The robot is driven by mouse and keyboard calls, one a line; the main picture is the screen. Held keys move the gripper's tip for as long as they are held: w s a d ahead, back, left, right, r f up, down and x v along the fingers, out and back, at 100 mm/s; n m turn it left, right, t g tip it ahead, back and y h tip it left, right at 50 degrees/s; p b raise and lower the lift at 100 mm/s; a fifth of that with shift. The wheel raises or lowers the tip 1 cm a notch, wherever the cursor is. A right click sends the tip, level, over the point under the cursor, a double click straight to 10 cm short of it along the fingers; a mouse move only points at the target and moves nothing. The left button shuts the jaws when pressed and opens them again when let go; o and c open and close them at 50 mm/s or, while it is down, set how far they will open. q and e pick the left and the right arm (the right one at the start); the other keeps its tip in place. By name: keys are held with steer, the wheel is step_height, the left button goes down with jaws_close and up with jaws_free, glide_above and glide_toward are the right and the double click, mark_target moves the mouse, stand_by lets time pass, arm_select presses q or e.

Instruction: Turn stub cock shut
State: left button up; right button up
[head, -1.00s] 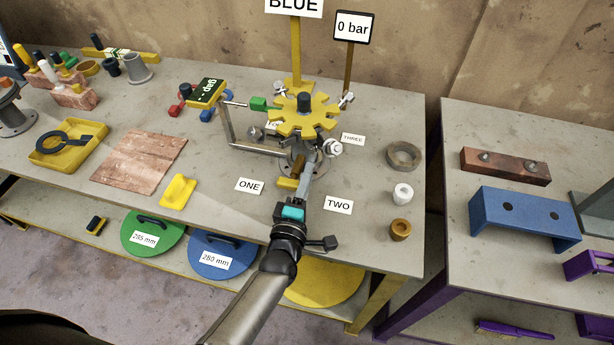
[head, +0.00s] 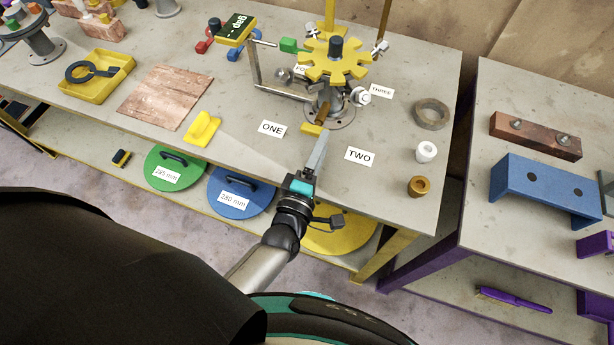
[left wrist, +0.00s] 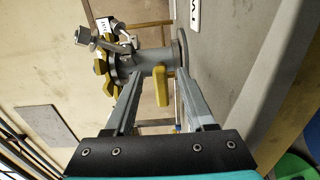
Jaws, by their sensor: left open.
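The pipe stub with its flanged base (head: 334,112) stands on the grey bench under a yellow star-shaped plate (head: 335,62). A brown part (head: 322,113) and a small yellow lever (head: 311,129) sit low on its front side, facing me. The lever (left wrist: 162,88) shows in the left wrist view, framed between my fingers against the grey pipe (left wrist: 150,62). My left gripper (head: 320,146) is open and empty, just in front of the lever. It points at the stub between the ONE and TWO cards. My right gripper is not in view.
Cards ONE (head: 271,128) and TWO (head: 360,155) lie beside the gripper. A grey ring (head: 431,114), white cup (head: 426,152) and brass bushing (head: 418,186) are at the right. The front bench surface is mostly clear.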

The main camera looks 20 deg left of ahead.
arm_select(q)
steer(key=s, duration=0.8)
steer(key=shift+s+a, duration=0.15)
steer(key=shift+s, duration=0.25)
